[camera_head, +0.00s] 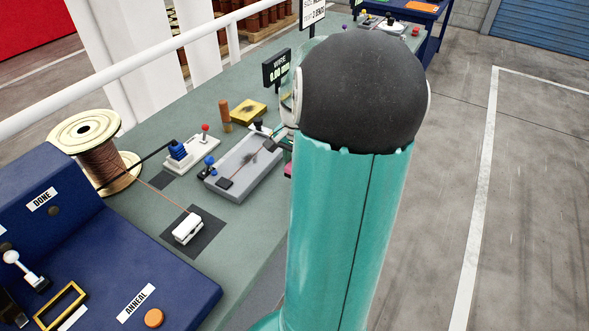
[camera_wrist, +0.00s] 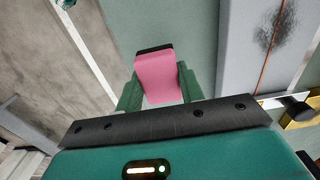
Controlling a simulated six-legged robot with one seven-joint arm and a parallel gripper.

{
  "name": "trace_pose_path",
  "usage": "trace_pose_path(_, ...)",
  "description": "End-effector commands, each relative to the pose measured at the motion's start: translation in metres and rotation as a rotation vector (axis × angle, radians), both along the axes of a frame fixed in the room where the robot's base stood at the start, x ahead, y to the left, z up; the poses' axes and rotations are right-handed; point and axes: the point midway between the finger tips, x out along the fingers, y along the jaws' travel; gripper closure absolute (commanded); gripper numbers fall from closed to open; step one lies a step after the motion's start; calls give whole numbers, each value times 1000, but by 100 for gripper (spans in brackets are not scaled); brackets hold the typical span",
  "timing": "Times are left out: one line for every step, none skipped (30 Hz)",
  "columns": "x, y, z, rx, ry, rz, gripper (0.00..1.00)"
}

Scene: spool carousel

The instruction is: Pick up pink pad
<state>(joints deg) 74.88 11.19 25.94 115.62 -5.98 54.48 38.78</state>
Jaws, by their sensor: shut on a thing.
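The pink pad (camera_wrist: 156,76) is a small block with a black far end. In the wrist view it sits between the two green fingers of my gripper (camera_wrist: 158,84), which is shut on it from both sides. In the head view only a sliver of the pad (camera_head: 288,170) shows beside my teal arm, which hides most of the gripper. The grey-green bench top (camera_wrist: 190,25) lies behind the pad. I cannot tell whether the pad touches the bench or is clear of it.
A grey tray (camera_head: 262,177) with a dark stain lies left of my arm. Left of it are a white fixture with blue blocks (camera_head: 180,153), a wire spool (camera_head: 108,164) and a blue machine (camera_head: 130,255). A yellow block (camera_head: 249,111) stands behind. Open floor is right.

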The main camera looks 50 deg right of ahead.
Motion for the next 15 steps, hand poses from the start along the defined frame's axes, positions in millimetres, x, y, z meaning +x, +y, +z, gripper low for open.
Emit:
trace_pose_path(-7,3,11,-7,-2,-3,85)
trace_pose_path(-12,5,17,-7,-2,-2,85)
trace_pose_path(-19,8,26,-7,-1,-3,85)
trace_pose_path(-23,10,32,-8,-3,-3,85)
trace_pose_path(-28,12,39,-8,-2,-3,85)
trace_pose_path(-35,15,47,-8,-3,-3,85)
trace_pose_path(-41,19,52,-6,-2,-3,85)
trace_pose_path(-48,22,54,-6,-1,-3,85)
trace_pose_path(-57,26,58,-5,-1,-3,85)
trace_pose_path(-62,29,61,-5,-1,-3,85)
trace_pose_path(-69,32,64,-5,-1,-3,85)
trace_pose_path(-76,35,67,-4,-1,-3,85)
trace_pose_path(-82,37,70,-5,-2,-2,85)
trace_pose_path(-87,40,72,-5,-1,-2,85)
trace_pose_path(-93,42,75,-3,-1,-2,85)
